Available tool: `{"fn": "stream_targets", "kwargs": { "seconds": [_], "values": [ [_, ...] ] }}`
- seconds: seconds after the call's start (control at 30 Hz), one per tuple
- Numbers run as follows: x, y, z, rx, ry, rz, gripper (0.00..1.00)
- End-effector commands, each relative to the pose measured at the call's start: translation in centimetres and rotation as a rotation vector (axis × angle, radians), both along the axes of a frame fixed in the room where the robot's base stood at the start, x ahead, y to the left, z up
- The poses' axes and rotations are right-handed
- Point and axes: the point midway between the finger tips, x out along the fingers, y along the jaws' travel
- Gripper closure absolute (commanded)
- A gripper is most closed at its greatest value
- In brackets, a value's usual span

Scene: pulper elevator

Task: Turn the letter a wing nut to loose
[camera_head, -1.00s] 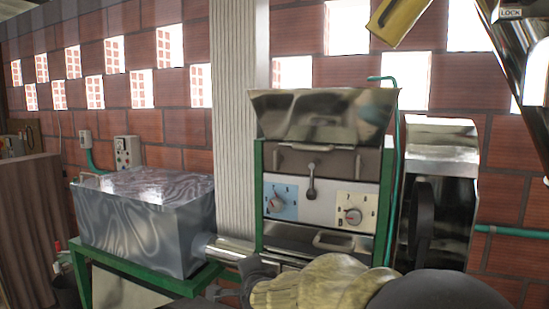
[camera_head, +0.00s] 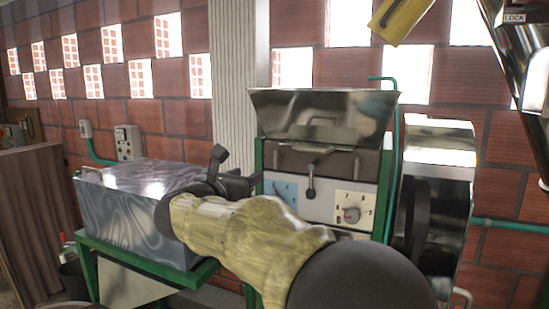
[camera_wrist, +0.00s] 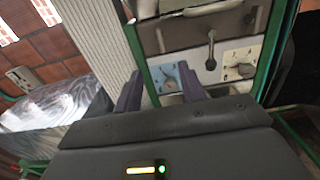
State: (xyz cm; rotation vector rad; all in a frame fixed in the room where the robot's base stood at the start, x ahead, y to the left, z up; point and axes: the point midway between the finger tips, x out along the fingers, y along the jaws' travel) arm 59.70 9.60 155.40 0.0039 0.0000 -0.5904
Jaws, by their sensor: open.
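The green-framed machine (camera_head: 258,155) has a pale front panel with two knobs. The left knob sits on a blue plate (camera_head: 285,187) and is partly hidden by my arm; in the wrist view this knob (camera_wrist: 170,79) shows between my fingers, beyond them. The right knob (camera_head: 352,214) sits on a beige plate and also shows in the wrist view (camera_wrist: 245,70). I cannot make out a letter marking a wing nut. My gripper (camera_wrist: 160,90) is open and empty, its two dark purple fingers pointing at the panel, apparently apart from it.
A dark lever (camera_head: 311,181) hangs between the knobs, below a metal hopper (camera_head: 322,115). A shiny metal box (camera_head: 120,210) stands left, close to my gripper in the head view. A pale column (camera_head: 241,80) rises behind. A metal housing (camera_head: 438,155) stands right.

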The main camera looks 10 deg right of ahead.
Motion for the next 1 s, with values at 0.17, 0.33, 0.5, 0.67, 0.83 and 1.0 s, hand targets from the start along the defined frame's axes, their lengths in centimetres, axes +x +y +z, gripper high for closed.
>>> {"fn": "stream_targets", "kwargs": {
  "seconds": [0.17,0.33,0.5,0.67,0.83,1.0],
  "values": [
    [0.6,-0.4,0.2,-0.003,0.001,-0.001,0.59],
    [2.4,-1.7,0.3,-0.004,0.003,-0.002,0.59],
    [4.9,-3.4,0.4,-0.004,0.004,-0.003,0.59],
    [7.3,-4.9,0.4,-0.004,0.004,-0.002,0.59],
    [9.8,-6.6,0.4,-0.005,0.005,-0.001,0.59],
    [12.2,-8.2,0.4,-0.005,0.003,-0.001,0.59]
  ]
}}
